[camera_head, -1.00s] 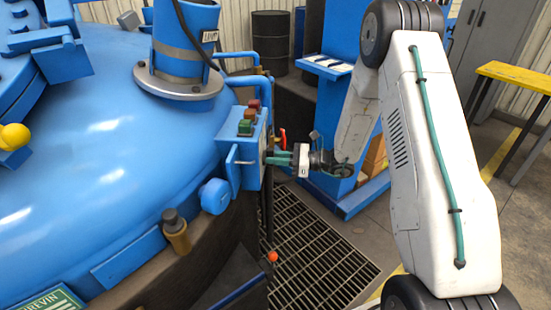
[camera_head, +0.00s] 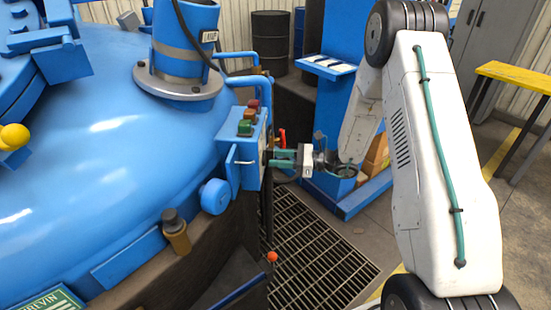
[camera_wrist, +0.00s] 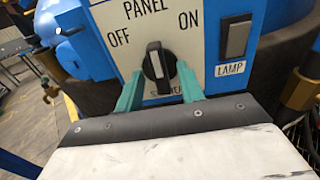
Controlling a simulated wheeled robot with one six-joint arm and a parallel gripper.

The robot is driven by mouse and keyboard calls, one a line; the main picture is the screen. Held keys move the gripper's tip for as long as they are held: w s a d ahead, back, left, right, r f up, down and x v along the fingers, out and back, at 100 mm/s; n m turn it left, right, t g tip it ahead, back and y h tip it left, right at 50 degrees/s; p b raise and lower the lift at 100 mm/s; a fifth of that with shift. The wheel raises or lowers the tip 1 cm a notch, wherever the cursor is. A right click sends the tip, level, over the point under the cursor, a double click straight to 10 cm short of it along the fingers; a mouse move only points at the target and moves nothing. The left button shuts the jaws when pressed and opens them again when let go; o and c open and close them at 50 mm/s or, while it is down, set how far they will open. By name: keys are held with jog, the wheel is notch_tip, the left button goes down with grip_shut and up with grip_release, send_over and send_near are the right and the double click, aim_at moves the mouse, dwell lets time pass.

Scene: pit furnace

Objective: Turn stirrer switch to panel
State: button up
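The switch knob (camera_wrist: 159,67) is black with a white pointer line. In the wrist view its line points up, toward the word PANEL on the white plate (camera_wrist: 190,45), between OFF and ON. A label below the knob is partly hidden. My gripper (camera_wrist: 160,84) has its teal fingers on either side of the knob, with narrow gaps showing beside it. In the head view my gripper (camera_head: 272,156) faces the side of the blue control box (camera_head: 245,150); the knob is not clear there.
A LAMP rocker switch (camera_wrist: 237,39) sits right of the knob. Coloured buttons (camera_head: 246,122) top the control box. A red lever (camera_head: 283,137) stands just behind my fingers. A floor grate (camera_head: 315,250) lies below. A blue stand (camera_head: 340,110) is behind my arm.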

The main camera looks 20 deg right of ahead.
jog(key=v, duration=0.6)
jog(key=shift+d, duration=0.25)
jog(key=shift+s, duration=0.15)
